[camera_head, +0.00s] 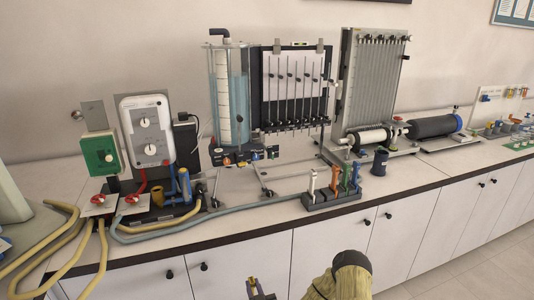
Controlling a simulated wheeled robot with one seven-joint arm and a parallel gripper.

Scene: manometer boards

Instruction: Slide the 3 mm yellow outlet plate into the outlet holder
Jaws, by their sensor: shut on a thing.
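My gripper (258,289) is at the bottom edge of the head view, in front of the cabinets and below the bench top. It is shut on a small yellowish piece (252,283), which looks like the yellow outlet plate. Most of the piece is hidden or cut off by the frame edge, and its 3 mm marking cannot be read. A dark rack (332,199) on the bench's front edge holds several upright plates with white, green, orange and blue parts. The outlet holder cannot be made out for certain; small dark fittings (228,158) sit under the clear water tank (229,95).
A manometer board (293,85) and a taller tilted tube board (375,90) stand behind. A blue-grey hose (240,206) runs along the bench front to the rack. Pump controls (147,130) and yellow hoses (100,255) crowd the left. A dark cup (380,162) stands right of the rack.

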